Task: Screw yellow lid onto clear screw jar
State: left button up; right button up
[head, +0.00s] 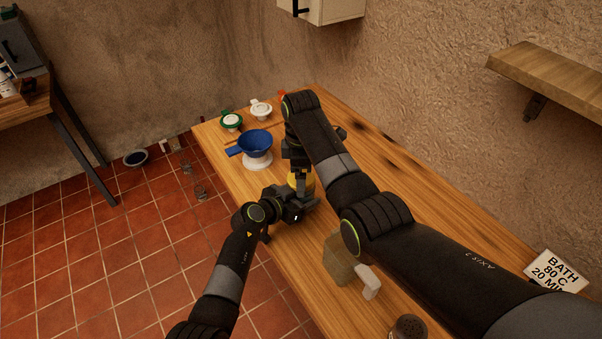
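A patch of yellow (309,184), which looks like the yellow lid, shows at the middle of the wooden table, mostly covered by my grippers. The clear screw jar cannot be made out; my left gripper hides the spot below the yellow. My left gripper (303,203) comes in from the left, low at the yellow thing's near side. My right gripper (300,178) points down at it from above, in front of the yellow. The fingers of both are too small and covered to tell whether they are open or shut.
A blue funnel (255,141) on a white base, a green-rimmed jar (231,121) and a white-lidded jar (261,109) stand at the far left. A brown block (339,259) and a white block (368,282) lie nearer. A dark round-topped item (409,328) is at the front.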

jog(key=shift+r, duration=1.9)
jog(key=shift+c, duration=0.5)
jog(key=r+n, duration=0.1)
jog(key=n, duration=0.1)
jog(key=shift+r+n, duration=0.2)
jog(key=shift+n, duration=0.1)
notch_tip(320, 180, up, 2)
jog(key=n, duration=0.4)
jog(key=shift+f, duration=4)
